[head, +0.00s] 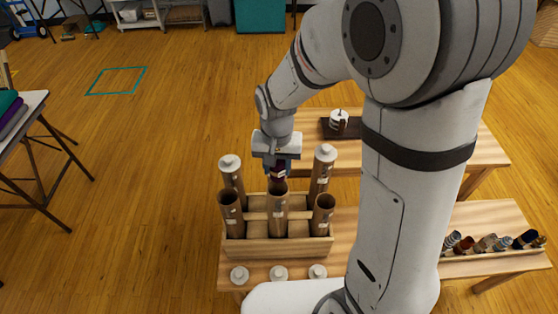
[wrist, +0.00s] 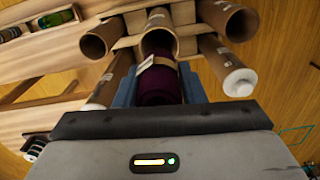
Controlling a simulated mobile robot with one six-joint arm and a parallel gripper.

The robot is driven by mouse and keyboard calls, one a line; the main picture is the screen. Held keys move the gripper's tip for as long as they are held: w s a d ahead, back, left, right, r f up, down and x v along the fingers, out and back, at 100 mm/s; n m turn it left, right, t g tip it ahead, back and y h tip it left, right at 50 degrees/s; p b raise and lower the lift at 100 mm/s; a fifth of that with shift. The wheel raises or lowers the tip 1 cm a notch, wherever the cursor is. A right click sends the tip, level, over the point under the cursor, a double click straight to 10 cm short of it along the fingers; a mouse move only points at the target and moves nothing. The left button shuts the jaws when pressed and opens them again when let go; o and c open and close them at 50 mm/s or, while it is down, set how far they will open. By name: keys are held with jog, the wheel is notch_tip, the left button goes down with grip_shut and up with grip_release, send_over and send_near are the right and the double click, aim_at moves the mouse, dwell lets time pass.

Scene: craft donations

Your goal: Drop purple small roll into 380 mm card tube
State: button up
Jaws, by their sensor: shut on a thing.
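My gripper (head: 278,170) is shut on the purple small roll (head: 279,174). In the wrist view the roll (wrist: 160,86), with a pale label band, sits between the fingers. Its far end lines up with the mouth of the middle brown card tube (wrist: 157,38). In the head view the roll is just above that open front middle tube (head: 277,213); I cannot tell whether its end is inside. Open tubes stand at front left (head: 230,214) and front right (head: 323,214). Capped tubes stand at back left (head: 232,178) and back right (head: 321,176). Length labels are unreadable.
A wooden rack (head: 254,247) holds the tubes upright. Several white caps (head: 278,273) lie on the table in front of it. A tray of small rolls (head: 490,243) is at the right. A dark tray with a small item (head: 339,121) is on the rear table.

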aim_at(277, 182)
jog(key=shift+f+b, duration=2.45)
jog(key=shift+f, duration=1)
jog(key=o, duration=1)
jog(key=shift+o, duration=0.2)
notch_tip(277, 182, up, 8)
jog(key=shift+f, duration=0.2)
jog(key=shift+r, duration=0.15)
